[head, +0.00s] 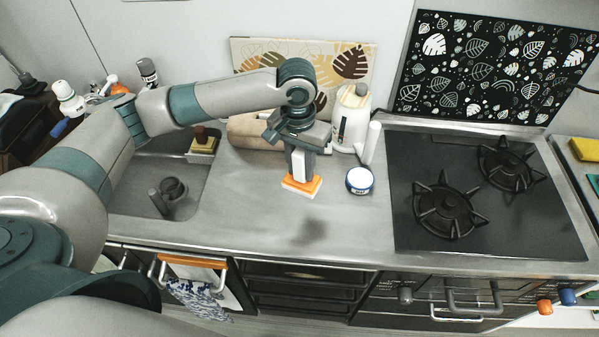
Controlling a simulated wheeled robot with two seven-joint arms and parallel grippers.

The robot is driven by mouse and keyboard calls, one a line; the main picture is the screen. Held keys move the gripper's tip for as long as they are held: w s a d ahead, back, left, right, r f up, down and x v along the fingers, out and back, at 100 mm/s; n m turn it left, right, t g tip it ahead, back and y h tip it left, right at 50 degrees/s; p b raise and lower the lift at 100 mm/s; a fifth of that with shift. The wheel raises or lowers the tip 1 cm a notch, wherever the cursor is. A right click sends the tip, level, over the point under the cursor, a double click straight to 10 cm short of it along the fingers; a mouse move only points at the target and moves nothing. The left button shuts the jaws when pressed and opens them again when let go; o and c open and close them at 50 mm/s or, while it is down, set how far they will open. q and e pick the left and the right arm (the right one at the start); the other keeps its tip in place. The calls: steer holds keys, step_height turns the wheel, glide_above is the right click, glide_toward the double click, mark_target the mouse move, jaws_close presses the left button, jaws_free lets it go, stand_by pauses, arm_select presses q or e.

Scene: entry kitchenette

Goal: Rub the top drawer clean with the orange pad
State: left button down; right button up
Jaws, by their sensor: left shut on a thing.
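The orange pad (302,187), orange on top with a pale underside, is in my left gripper (300,170). The gripper points down and is shut on the pad, over the metal counter. A dark shadow lies on the counter in front of the pad, so the pad appears to be held above the surface. The top drawer (300,271) is the uppermost of the dark drawers below the counter's front edge, lower and nearer than the pad. Its front is seen steeply from above, and any dirt on it is hard to make out. My right gripper is not in view.
A white and blue round tin (360,181) stands just right of the pad. A white bottle (352,118) is behind it. The black stove (480,195) is to the right, the sink (155,185) to the left. A patterned towel (198,299) hangs below the counter edge.

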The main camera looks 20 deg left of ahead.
arm_select(q)
steer(key=s+b, duration=0.6)
steer(key=s, duration=0.2)
steer(key=shift+f+n+b, duration=0.15)
steer(key=shift+n+b, duration=0.25)
steer(key=shift+s, duration=0.15)
